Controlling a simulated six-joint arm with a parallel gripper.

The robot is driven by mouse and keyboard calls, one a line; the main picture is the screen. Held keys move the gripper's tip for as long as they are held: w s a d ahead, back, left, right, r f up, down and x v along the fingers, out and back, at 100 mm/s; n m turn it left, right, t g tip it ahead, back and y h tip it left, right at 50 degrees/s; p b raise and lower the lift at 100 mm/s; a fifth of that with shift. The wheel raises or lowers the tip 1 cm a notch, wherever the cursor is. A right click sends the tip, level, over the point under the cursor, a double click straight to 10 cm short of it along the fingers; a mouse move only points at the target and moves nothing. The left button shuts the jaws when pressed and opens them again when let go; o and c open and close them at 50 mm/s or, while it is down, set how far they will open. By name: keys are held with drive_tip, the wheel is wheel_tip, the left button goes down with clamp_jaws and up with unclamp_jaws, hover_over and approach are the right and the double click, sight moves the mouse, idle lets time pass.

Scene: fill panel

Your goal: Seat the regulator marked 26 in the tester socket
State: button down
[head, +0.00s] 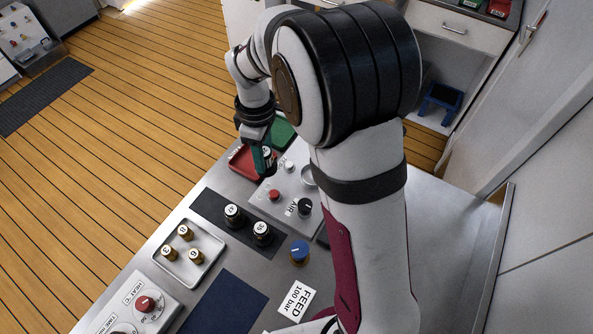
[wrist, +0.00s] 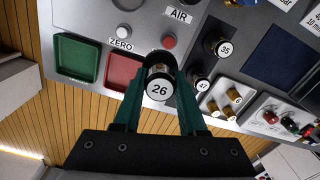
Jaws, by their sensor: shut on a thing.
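My gripper (wrist: 158,78) is shut on the regulator marked 26 (wrist: 159,91), a dark cylinder with a white numbered cap facing the wrist camera. In the head view my gripper (head: 264,160) holds the regulator (head: 266,151) above the far end of the grey AIR panel, by the red tray. A round silver fitting (head: 308,176) on the panel, partly behind my arm, may be the tester socket; I cannot tell for sure. The regulator's lower end is hidden in the wrist view, and I cannot see it in any socket.
The panel has a white button (wrist: 124,31) marked ZERO and a red button (wrist: 168,41). Red (wrist: 122,72) and green (wrist: 77,58) trays adjoin it. Regulators 35 (wrist: 222,47) and 47 (wrist: 201,85) stand nearby. A pale tray (head: 207,231) holds brass pieces; a blue knob (head: 299,251) stands nearer.

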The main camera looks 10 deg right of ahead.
drive_tip(key=s+d+r, duration=0.1)
drive_tip(key=s+d, duration=0.2)
drive_tip(key=d, duration=0.7)
drive_tip(key=s+d+r, duration=0.1)
drive_tip(key=s+d, duration=0.2)
drive_tip(key=d, duration=0.7)
drive_tip(key=w+a+f, duration=0.4)
drive_tip(key=a, duration=0.1)
drive_tip(key=w+a+f, duration=0.2)
drive_tip(key=a, duration=0.1)
drive_tip(key=shift+w+a+f, duration=0.2)
wheel_tip(320, 180, down, 4)
drive_tip(key=shift+w+a+f, duration=0.1)
drive_tip(key=shift+a, duration=0.05)
drive_tip(key=shift+f, duration=0.1)
drive_tip(key=shift+c, duration=2.3)
unclamp_jaws()
